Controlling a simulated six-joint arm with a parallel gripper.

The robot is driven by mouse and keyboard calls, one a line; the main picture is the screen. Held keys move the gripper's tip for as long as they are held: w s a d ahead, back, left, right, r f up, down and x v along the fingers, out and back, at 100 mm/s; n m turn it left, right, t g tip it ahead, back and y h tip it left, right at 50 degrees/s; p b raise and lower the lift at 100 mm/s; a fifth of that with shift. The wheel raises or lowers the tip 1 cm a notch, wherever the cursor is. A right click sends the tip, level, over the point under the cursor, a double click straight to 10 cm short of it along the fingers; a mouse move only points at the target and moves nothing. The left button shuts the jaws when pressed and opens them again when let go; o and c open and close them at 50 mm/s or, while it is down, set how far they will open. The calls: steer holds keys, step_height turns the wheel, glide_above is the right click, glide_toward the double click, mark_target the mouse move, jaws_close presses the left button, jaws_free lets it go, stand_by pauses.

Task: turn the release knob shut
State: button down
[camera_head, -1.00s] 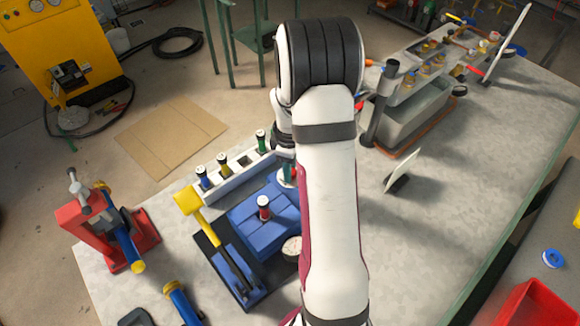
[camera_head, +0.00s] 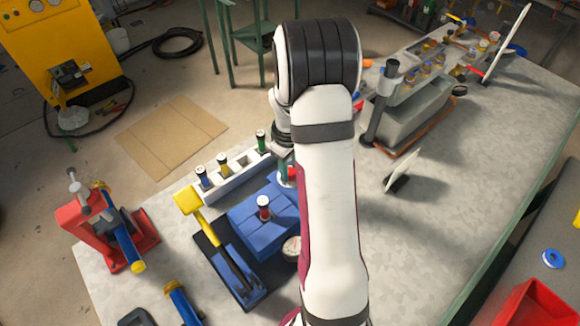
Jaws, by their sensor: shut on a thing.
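The blue receiver tank block (camera_head: 245,222) sits on the workbench left of my arm. A small red part (camera_head: 291,173), which looks like the release knob, shows at its far right corner, mostly hidden by my arm. My gripper (camera_head: 284,158) points down there, partly behind my forearm; its fingers are small and half hidden, and it is shut on what looks like this knob. A round gauge (camera_head: 292,247) shows at the near right side of the block. A red-collared black plug (camera_head: 264,207) stands upright on the block's top.
A yellow-handled lever (camera_head: 190,202) rises from a dark base beside the block. A white rack (camera_head: 235,175) with several plugs stands behind. A red vise (camera_head: 105,235) is at the left. A small white panel (camera_head: 403,170) and a grey bin (camera_head: 410,115) stand right.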

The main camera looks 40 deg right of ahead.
steer(key=m, duration=1.2)
steer(key=shift+w+d+m, duration=0.1)
steer(key=shift+m, duration=0.3)
stand_by(0.4)
steer(key=c, duration=0.5)
jaws_free()
steer(key=shift+r, duration=0.1)
step_height(320, 180, up, 16)
steer(key=shift+w+a, duration=0.15)
steer(key=shift+a, duration=0.05)
